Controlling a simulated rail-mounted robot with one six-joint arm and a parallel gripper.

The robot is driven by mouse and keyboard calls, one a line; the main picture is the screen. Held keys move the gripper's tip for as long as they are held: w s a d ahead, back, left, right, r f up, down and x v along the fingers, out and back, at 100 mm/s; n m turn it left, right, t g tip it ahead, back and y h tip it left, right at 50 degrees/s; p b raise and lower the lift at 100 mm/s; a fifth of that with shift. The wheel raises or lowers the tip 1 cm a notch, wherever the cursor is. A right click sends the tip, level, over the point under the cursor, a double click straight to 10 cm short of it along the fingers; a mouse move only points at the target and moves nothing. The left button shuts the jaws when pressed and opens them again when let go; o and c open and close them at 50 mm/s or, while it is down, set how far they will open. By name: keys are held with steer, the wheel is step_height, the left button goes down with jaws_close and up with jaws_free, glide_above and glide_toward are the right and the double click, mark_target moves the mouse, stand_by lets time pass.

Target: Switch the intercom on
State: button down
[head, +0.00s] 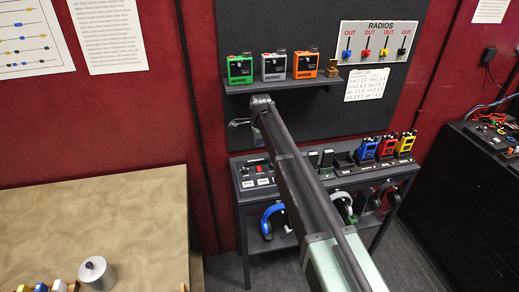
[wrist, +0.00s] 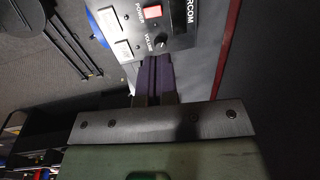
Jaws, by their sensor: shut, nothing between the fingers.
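The intercom panel (wrist: 187,36) shows at the top of the wrist view, with a dark face and white lettering partly cut off by the frame edge. Its red POWER switch (wrist: 151,13) sits beside a VOLUME knob (wrist: 161,44). Two pale labelled plates lie left of them. My gripper (wrist: 155,62) is shut and empty, its purple-grey fingertips just below the knob in the picture, with the red switch beyond them. I cannot tell whether the tips touch the panel. In the head view the intercom (head: 250,181) stands at the desk's left end; my arm hides the fingertips.
The desk (head: 243,214) also holds radios in blue, red and yellow (head: 405,144), with headsets below. A shelf (head: 262,88) above carries green, white and orange radios. A tan table (head: 120,225) stands left; a black cabinet (head: 455,200) stands right.

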mark_target(259, 169)
steer(key=f+b, duration=0.3)
steer(key=f, duration=0.1)
steer(key=w+f+b, duration=0.1)
steer(key=f+b, duration=0.7)
steer(key=shift+w+a+f, duration=0.2)
steer(key=shift+r, duration=0.1)
steer(key=shift+f+b, duration=0.2)
steer(key=shift+b, duration=0.15)
steer(key=shift+s+d+r, duration=0.15)
steer(key=shift+s+d, duration=0.05)
steer(key=shift+s, duration=0.5)
steer(key=shift+p, duration=0.35)
